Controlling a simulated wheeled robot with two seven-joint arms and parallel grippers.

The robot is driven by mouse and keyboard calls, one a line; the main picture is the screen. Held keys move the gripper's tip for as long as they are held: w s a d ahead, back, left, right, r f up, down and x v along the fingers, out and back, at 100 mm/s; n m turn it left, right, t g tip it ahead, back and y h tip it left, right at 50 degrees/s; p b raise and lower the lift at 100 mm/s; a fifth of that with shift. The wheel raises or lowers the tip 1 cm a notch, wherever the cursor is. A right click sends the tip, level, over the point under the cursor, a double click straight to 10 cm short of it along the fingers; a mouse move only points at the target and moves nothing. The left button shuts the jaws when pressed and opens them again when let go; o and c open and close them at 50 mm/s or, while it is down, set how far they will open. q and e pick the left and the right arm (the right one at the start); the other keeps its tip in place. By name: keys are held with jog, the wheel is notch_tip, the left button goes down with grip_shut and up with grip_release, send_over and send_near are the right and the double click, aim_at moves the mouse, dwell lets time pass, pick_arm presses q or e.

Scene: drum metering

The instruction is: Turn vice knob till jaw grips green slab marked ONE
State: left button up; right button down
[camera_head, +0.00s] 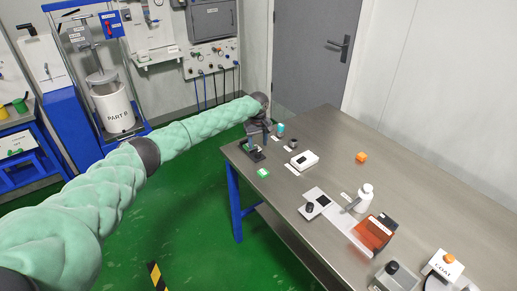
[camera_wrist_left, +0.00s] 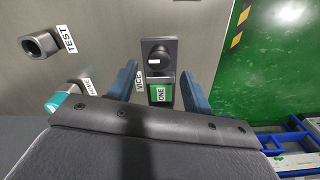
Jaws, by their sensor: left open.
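The vice (camera_wrist_left: 171,47) is a dark fixture with a round black knob (camera_wrist_left: 156,55), next to a VICE label. The green slab marked ONE (camera_wrist_left: 160,93) lies at the knob's near side in the left wrist view; I cannot tell whether the jaw touches it. My left gripper (camera_wrist_left: 159,72) is open, its blue fingers on either side of the slab and apart from it. In the head view the left gripper (camera_head: 254,143) is over the vice at the table's left corner, and hides much of it.
A small green block (camera_head: 263,173) lies near the table's front edge. A teal cylinder (camera_head: 281,127) and a dark ring (camera_head: 293,144) stand right of the gripper. The table's (camera_head: 410,190) right back is clear.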

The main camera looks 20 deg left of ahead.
aim_at(258, 151)
pick_arm(q)
notch_tip(258, 151, down, 4)
jog(key=shift+w+r+p, duration=0.1)
jog(key=shift+w+p, duration=0.05)
jog(key=shift+p, duration=0.4)
jog(key=shift+f, duration=0.7)
pick_arm(e)
jog(key=shift+s+d+f, duration=0.65)
jog(key=shift+d+f, duration=0.15)
jog(key=shift+f, duration=0.2)
pick_arm(q)
jog(key=shift+f, duration=0.1)
jog(key=c, duration=1)
pick_arm(e)
jog(key=shift+w+d, duration=0.1)
